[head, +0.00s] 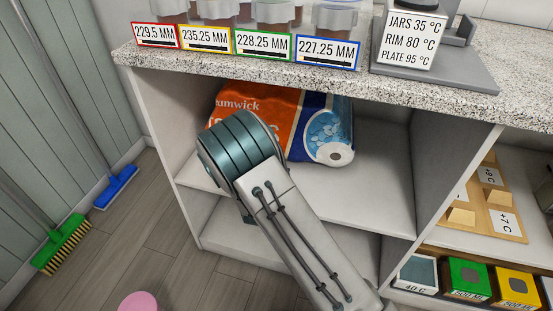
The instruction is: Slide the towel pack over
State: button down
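The towel pack (318,124) is an orange, blue and white plastic-wrapped pack with a paper roll end showing at its lower right. It lies on the upper shelf (375,196) of the open unit, under the speckled countertop. My arm reaches in front of it and covers its lower left part. My gripper does not show; the arm's dark rounded joint hides that area. I cannot tell whether anything of mine touches the pack.
The countertop (270,77) overhangs the shelf and bears label cards, jars and a grey stand (435,70). An upright panel (452,165) bounds the shelf on the right. Bare shelf lies right of the pack. Brooms (62,246) stand at left.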

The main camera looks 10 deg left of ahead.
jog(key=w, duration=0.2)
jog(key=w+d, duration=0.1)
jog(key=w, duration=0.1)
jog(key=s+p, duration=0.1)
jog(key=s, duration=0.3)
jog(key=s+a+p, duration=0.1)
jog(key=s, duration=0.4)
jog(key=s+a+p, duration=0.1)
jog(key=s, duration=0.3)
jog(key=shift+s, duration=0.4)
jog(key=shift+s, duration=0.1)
